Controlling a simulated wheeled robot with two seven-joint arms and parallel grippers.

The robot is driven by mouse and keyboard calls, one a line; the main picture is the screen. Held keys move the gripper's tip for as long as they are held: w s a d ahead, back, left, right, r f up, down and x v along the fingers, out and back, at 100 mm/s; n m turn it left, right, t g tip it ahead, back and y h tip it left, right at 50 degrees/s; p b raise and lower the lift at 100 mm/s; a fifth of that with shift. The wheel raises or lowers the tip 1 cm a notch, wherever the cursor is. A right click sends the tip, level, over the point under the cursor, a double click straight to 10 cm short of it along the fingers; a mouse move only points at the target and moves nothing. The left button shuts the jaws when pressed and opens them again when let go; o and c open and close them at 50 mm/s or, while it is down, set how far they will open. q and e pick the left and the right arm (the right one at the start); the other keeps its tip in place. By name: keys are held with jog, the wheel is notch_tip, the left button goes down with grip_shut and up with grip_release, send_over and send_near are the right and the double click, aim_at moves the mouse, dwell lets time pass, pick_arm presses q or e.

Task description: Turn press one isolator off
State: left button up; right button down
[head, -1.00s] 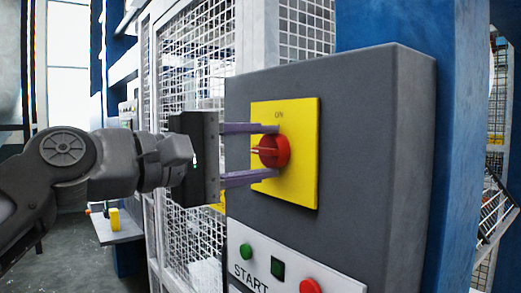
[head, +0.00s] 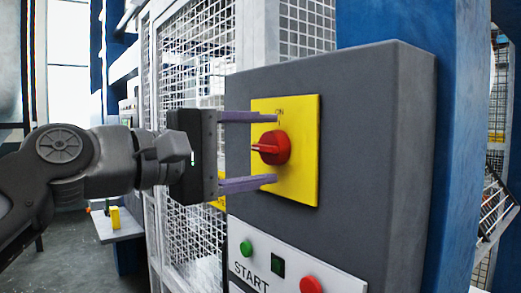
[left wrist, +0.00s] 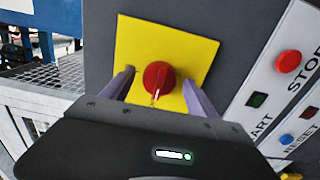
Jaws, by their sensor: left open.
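The press isolator is a red rotary knob (head: 276,148) on a yellow plate (head: 306,125) marked ON at the top. It is fixed to a dark grey control box (head: 365,130). The knob's grip ridge juts to the left in the head view. In the left wrist view the red knob (left wrist: 158,77) sits between the two fingers, in front of the yellow plate (left wrist: 190,50). My left gripper (head: 276,149) is open, with one purple finger above the knob and one below, apart from it. My right gripper is not in view.
Below the isolator is a white panel with a green START button (head: 246,249), a dark green square (head: 278,266) and a red button (head: 310,285). A white mesh guard (head: 195,80) stands behind my left arm. A blue post (head: 460,150) is on the right.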

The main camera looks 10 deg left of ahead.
pick_arm(q)
jog(key=b+v, duration=0.1)
jog(key=v, duration=0.6)
jog(key=shift+s+a+b, duration=0.2)
jog(key=shift+b, duration=0.2)
